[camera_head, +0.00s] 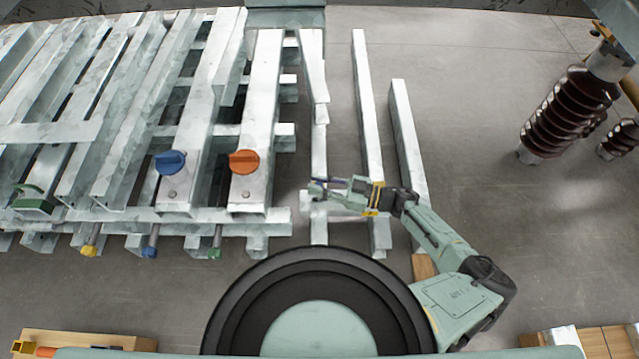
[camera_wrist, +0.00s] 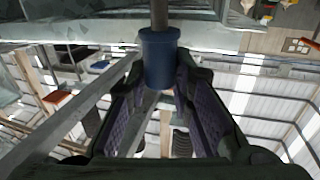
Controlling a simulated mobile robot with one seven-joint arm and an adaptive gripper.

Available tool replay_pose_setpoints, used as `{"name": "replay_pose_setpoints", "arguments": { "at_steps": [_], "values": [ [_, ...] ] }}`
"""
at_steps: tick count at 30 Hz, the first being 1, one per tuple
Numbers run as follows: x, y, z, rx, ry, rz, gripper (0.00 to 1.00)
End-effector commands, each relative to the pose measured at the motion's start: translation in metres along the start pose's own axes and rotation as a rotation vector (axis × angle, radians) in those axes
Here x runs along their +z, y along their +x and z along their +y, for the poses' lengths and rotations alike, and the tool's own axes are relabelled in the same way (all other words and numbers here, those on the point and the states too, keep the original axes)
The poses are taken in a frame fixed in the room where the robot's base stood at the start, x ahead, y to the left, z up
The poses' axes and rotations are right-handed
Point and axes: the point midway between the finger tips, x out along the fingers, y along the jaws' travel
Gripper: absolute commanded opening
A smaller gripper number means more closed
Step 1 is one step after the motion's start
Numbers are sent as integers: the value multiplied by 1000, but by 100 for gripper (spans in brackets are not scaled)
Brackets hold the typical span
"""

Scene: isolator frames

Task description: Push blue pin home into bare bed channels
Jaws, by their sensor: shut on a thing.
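A blue-headed pin (camera_wrist: 160,58) with a grey shaft is between the finger pads of my gripper (camera_wrist: 160,80) in the wrist view. The shaft points away from my gripper, toward the top of the picture. In the head view my gripper (camera_head: 318,190) is over the narrow steel channel right of the rack; the held pin is too small to make out clearly there. Another blue pin (camera_head: 151,240) hangs at the rack's front edge, between a yellow pin (camera_head: 90,240) and a green pin (camera_head: 215,241). Whether the held pin's tip touches anything is hidden.
The rack of steel channels (camera_head: 262,100) fills the left, with a blue knob (camera_head: 170,162) and an orange knob (camera_head: 244,162). Bare steel bars (camera_head: 367,130) lie right of it. Brown ribbed insulators (camera_head: 568,112) lie at far right. Open floor (camera_head: 460,110) lies between.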

Motion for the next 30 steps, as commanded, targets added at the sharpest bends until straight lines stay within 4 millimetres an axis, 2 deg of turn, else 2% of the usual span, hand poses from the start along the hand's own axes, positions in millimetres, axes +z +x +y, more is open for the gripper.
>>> {"name": "replay_pose_setpoints", "arguments": {
  "at_steps": [8, 30],
  "values": [
    [-12, 0, 0, 0, 0, 1, 0],
    [-12, 0, 0, 0, 0, 0, 0]
  ]
}}
